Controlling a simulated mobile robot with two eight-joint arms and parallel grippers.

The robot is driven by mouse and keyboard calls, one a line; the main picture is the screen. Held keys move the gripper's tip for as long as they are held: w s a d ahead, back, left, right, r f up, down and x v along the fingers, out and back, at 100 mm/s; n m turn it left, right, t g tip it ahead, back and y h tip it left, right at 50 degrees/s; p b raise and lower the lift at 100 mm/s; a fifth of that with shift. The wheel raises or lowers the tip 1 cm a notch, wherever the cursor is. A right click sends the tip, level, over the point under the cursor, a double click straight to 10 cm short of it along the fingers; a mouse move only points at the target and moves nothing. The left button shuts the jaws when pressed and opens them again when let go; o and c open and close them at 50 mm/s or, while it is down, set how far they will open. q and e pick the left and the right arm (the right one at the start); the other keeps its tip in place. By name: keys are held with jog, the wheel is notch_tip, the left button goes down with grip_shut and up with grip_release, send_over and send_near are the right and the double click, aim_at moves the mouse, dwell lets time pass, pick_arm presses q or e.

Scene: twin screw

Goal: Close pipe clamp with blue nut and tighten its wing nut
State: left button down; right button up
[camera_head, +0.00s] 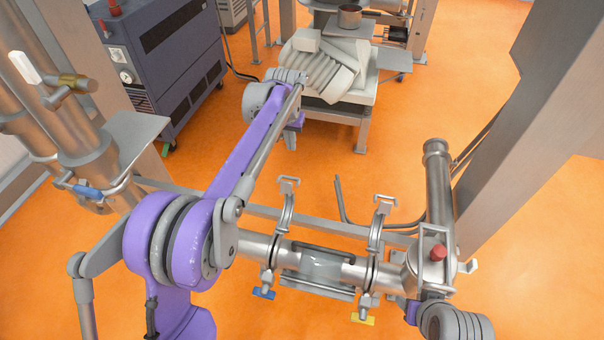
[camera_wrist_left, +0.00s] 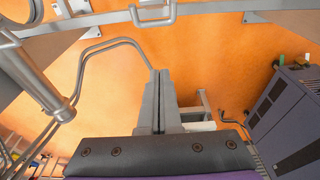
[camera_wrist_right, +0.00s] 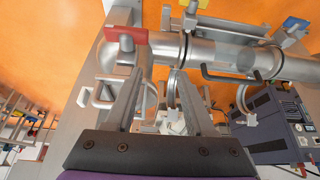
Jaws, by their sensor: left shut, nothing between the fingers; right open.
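The pipe clamp with the blue nut hangs open around the left part of the horizontal pipe. Its arched arm (camera_head: 287,218) stands up, apart from the pipe, and its blue wing nut (camera_head: 264,293) hangs below on the near side. My left gripper (camera_head: 291,141) is beyond the pipe, clear of the clamp, pointing down. In the left wrist view its fingers (camera_wrist_left: 158,101) are pressed together with nothing between them. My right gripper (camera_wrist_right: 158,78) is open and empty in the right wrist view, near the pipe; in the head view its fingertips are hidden.
A second open clamp with a yellow nut (camera_head: 362,318) sits to the right, past the sight glass (camera_head: 321,268). Another blue handle (camera_head: 86,191) is on the upright pipes at left. A dark cabinet (camera_head: 170,60) stands behind.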

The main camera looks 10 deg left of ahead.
pick_arm(q)
notch_tip(320, 180, down, 10)
jog(key=s, duration=0.1)
jog(key=shift+s+r, duration=0.15)
jog(key=shift+s, duration=0.15)
dwell(0.4)
jog(key=shift+s+r, duration=0.1)
